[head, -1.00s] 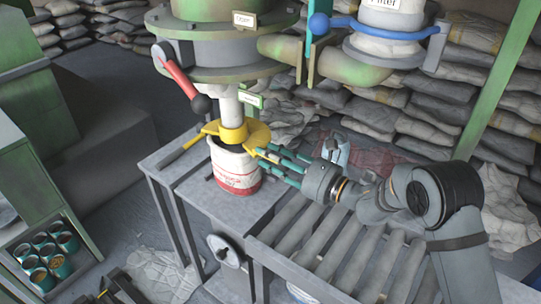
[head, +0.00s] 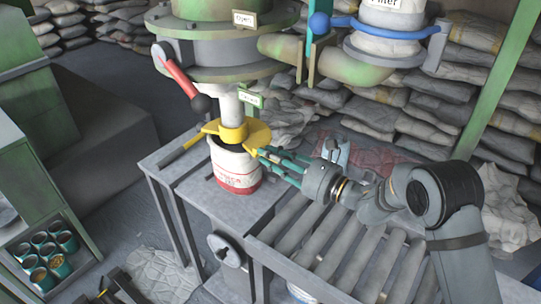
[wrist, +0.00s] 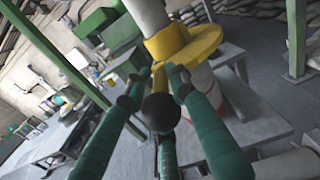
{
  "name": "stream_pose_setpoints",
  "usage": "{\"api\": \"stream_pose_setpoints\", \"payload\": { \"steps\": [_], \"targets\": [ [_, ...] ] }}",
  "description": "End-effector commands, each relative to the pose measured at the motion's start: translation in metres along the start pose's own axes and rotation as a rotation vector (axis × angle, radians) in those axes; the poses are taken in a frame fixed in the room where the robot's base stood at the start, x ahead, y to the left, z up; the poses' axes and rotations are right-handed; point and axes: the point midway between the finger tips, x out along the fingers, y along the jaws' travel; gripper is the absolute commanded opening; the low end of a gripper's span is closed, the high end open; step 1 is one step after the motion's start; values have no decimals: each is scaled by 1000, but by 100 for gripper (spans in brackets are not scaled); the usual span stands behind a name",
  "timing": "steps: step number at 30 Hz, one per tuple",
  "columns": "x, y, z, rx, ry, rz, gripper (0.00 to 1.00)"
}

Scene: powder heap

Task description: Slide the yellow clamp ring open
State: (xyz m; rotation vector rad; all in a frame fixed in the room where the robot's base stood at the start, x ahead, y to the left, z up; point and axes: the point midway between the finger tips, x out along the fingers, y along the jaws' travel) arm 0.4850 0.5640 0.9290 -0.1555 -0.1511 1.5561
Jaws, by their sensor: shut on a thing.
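The yellow clamp ring (head: 258,133) sits around the grey spout pipe, just above the white and red container (head: 236,172). It also shows in the wrist view (wrist: 190,47). A yellow bar (head: 193,141) sticks out to its left. My gripper (head: 266,156) reaches in from the right with its green fingers at the ring's right side. In the wrist view my gripper (wrist: 156,84) has its fingers around a yellow tab at the near edge of the ring. It is shut on this part of the ring. The exact contact is partly hidden by the fingers.
A red lever (head: 178,73) with a dark knob hangs above left of the ring. A grey bench (head: 190,193) carries the container, with a slatted roller bed (head: 310,240) under my arm. A blue clamp (head: 385,31) and green pipe (head: 345,67) are at upper right.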

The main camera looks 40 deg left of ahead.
Motion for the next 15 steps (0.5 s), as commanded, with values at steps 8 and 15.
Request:
{"api": "stream_pose_setpoints", "payload": {
  "steps": [8, 15],
  "targets": [
    [0, -8, 31, -3, -8, -5, 0],
    [0, -13, 53, -1, -6, -5, 0]
  ]
}}
